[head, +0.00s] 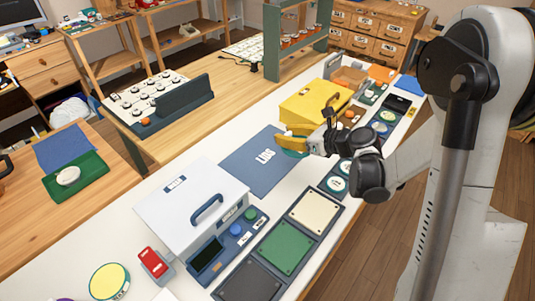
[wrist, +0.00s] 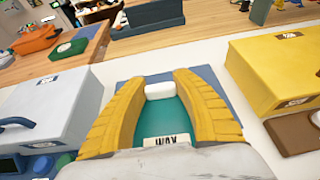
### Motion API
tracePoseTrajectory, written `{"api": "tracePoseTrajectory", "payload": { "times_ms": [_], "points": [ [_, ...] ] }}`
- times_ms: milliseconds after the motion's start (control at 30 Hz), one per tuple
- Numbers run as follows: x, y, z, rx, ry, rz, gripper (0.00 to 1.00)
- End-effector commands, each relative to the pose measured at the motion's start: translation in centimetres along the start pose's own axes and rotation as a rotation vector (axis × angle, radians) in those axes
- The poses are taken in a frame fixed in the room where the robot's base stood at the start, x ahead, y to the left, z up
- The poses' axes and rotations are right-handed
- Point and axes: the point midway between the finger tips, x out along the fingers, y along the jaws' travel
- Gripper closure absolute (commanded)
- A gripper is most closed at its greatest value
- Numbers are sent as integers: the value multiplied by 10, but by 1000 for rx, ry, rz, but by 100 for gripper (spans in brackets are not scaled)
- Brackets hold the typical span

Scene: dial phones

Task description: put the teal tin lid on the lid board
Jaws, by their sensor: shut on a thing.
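The teal tin lid (wrist: 168,118) has a white knob and a label reading WAX in the wrist view. My gripper (wrist: 160,98) is shut on it, with a yellow finger at each side. In the head view my gripper (head: 292,140) holds the lid, of which only a teal edge (head: 293,153) shows. The lid board (head: 262,163) is a flat blue panel marked LIDS on the white counter. The lid is above the counter near the board's far right part. The fingers and lid hide part of the board in the wrist view.
A white box with a handle (head: 192,205) stands on the near side of the board. A yellow box (head: 313,100) stands on its far side. Panels with green and cream squares (head: 287,246) lie at the near right. The board's visible surface is clear.

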Motion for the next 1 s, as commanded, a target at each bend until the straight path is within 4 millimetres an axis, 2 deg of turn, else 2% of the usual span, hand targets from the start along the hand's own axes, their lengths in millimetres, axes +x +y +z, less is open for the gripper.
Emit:
{"api": "tracePoseTrajectory", "payload": {
  "times_ms": [167, 400, 600, 767, 1000],
  "points": [
    [24, 4, -8, -14, -6, 30, 96],
    [92, 6, -20, -15, -7, 30, 96],
    [132, 6, -24, -13, -6, 28, 96],
    [142, 6, -26, -12, -6, 25, 96],
    [155, 6, -58, -12, -6, 25, 96]
  ]
}}
